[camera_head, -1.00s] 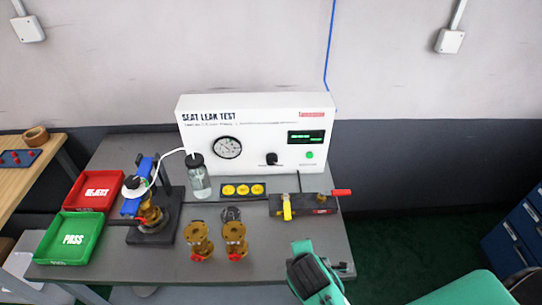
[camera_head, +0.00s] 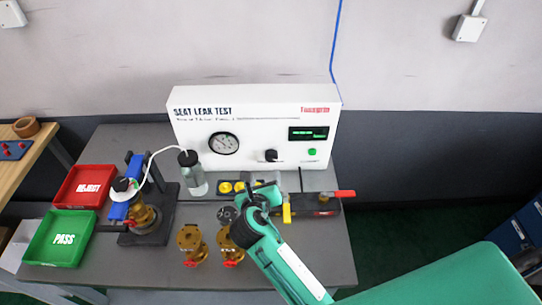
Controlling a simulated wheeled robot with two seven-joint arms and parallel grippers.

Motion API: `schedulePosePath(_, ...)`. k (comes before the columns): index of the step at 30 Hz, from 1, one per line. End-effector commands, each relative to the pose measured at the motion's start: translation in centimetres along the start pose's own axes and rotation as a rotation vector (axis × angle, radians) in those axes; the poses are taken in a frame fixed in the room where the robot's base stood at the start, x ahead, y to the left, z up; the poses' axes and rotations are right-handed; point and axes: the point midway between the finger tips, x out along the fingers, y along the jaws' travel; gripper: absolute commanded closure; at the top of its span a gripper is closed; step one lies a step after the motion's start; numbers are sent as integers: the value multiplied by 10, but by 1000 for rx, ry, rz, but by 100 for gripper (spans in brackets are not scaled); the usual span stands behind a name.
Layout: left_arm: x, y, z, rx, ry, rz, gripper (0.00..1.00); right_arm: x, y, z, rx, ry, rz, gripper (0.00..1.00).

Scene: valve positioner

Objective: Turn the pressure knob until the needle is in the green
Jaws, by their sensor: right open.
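The pressure knob (camera_head: 270,155) is a small black knob with a light pointer on the front of the white seat leak test box (camera_head: 195,140). The round gauge (camera_head: 223,143) is to its left; its needle and any green band are too small to read. My right gripper (camera_head: 262,188) is in front of the box, below the knob and apart from it. It is open, its fingers partly hidden by its own arm. My left gripper is not in view.
A bottle (camera_head: 193,175) stands left of the gripper. Brass valves (camera_head: 190,243) stand at the table's front. A red-handled fixture (camera_head: 318,203) lies to the right. A blue clamp stand (camera_head: 140,205), red tray (camera_head: 85,187) and green tray (camera_head: 60,238) are on the left.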

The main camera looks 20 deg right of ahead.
Motion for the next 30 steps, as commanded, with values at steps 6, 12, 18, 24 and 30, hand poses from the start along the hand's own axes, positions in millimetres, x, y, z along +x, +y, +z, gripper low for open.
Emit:
schedulePosePath(6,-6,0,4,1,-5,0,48,38,-1,2,2,0,-2,41)
schedulePosePath(12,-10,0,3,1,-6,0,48,81,-1,1,4,2,-1,41)
schedulePosePath(18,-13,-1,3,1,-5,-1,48,114,-1,0,4,3,0,41)
schedulePosePath(24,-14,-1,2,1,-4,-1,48,129,0,0,6,3,1,41)
schedulePosePath(30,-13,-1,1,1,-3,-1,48,132,0,-1,6,2,1,41)
